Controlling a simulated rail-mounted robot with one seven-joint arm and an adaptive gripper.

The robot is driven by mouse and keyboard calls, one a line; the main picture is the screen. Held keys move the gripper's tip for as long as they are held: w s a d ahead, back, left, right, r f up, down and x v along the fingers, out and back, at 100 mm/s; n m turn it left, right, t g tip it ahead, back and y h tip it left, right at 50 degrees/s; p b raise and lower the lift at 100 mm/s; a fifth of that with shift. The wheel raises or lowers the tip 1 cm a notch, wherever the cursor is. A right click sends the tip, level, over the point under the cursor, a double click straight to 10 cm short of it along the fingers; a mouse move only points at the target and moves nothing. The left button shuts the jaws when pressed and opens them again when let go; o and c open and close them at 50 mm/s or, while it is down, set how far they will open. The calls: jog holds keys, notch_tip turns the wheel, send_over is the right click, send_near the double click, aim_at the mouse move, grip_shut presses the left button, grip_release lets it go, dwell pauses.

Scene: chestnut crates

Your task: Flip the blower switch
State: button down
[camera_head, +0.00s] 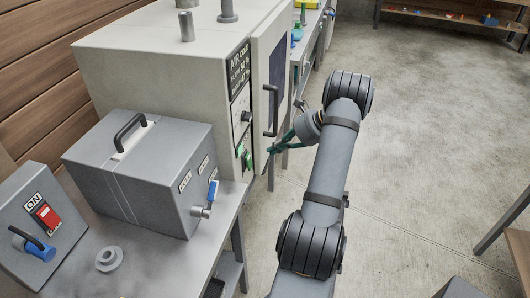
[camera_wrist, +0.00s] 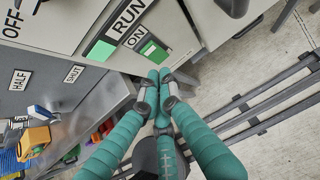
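The pale machine (camera_head: 150,65) carries a narrow front panel with a green switch (camera_head: 246,158) low down. The wrist view shows a green rocker (camera_wrist: 153,51) beside an ON label, with a green patch (camera_wrist: 101,50) beside a RUN label. No blower label is readable, so I cannot tell which control is the blower switch. My gripper (camera_wrist: 159,75) has teal fingers with their tips together, empty, just below the green rocker in that picture; contact is unclear. In the head view, my gripper (camera_head: 272,150) is right of the green switch, near the machine's door.
The machine's door (camera_head: 271,65) has a dark handle (camera_head: 272,110) close to my gripper. A grey box (camera_head: 150,170) with a blue-handled valve (camera_head: 212,191) stands left. A sloped box (camera_head: 40,235) has a red ON switch (camera_head: 44,213) and blue-gripped lever.

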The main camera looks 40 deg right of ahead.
jog(key=r+v, duration=0.1)
jog(key=v, duration=0.5)
jog(key=shift+w+a+r, duration=0.15)
jog(key=shift+w+a, duration=0.05)
jog(key=shift+w, duration=0.05)
